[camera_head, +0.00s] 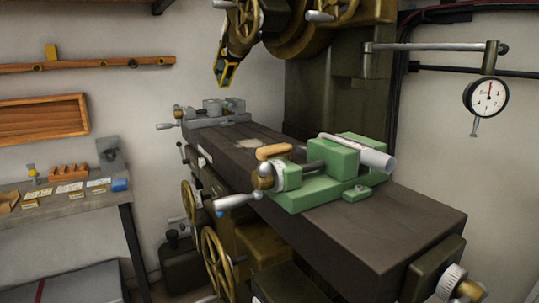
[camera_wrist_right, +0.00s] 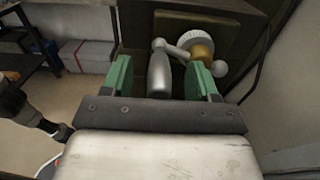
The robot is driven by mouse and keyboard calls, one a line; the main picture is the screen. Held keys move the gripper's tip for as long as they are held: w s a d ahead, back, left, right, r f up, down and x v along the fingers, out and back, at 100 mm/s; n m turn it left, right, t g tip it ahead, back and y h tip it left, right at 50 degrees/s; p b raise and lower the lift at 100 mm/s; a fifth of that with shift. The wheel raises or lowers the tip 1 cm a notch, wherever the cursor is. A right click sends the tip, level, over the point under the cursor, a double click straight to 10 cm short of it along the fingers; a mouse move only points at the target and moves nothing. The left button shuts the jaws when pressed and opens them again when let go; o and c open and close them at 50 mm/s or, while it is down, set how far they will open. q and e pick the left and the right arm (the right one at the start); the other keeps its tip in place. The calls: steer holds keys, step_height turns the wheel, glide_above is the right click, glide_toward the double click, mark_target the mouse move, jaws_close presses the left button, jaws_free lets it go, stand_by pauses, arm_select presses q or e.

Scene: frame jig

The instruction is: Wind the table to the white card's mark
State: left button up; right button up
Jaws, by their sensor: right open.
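The dark machine table (camera_head: 400,228) carries a green vise (camera_head: 325,175). At its near right end are a cream graduated dial (camera_head: 452,282) and a brass hub (camera_head: 470,290). In the right wrist view a dial (camera_wrist_right: 180,40), a brass hub (camera_wrist_right: 203,50) and a crank with a grey handle (camera_wrist_right: 160,74) show. My right gripper (camera_wrist_right: 160,64) is open, its green fingers on either side of the handle; I cannot tell if they touch it. Small whitish cards (camera_head: 70,187) lie on the side bench; I cannot tell which is the white card, and no mark is readable. My left gripper is not identifiable.
A dial gauge (camera_head: 486,97) hangs from a rod at the right. Brass handwheels (camera_head: 217,262) stand along the machine's front. A grey vise (camera_head: 213,115) sits at the table's far end. The side bench (camera_head: 30,213) stands at the left, with floor between.

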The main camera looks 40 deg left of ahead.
arm_select(q)
steer(key=w+d+f+b, duration=0.1)
steer(key=w+f+b, duration=0.2)
steer(key=w+b, duration=0.2)
steer(key=shift+f+b, duration=0.35)
steer(key=shift+b, duration=0.25)
arm_select(e)
steer(key=v, duration=0.7)
steer(key=shift+d, duration=0.3)
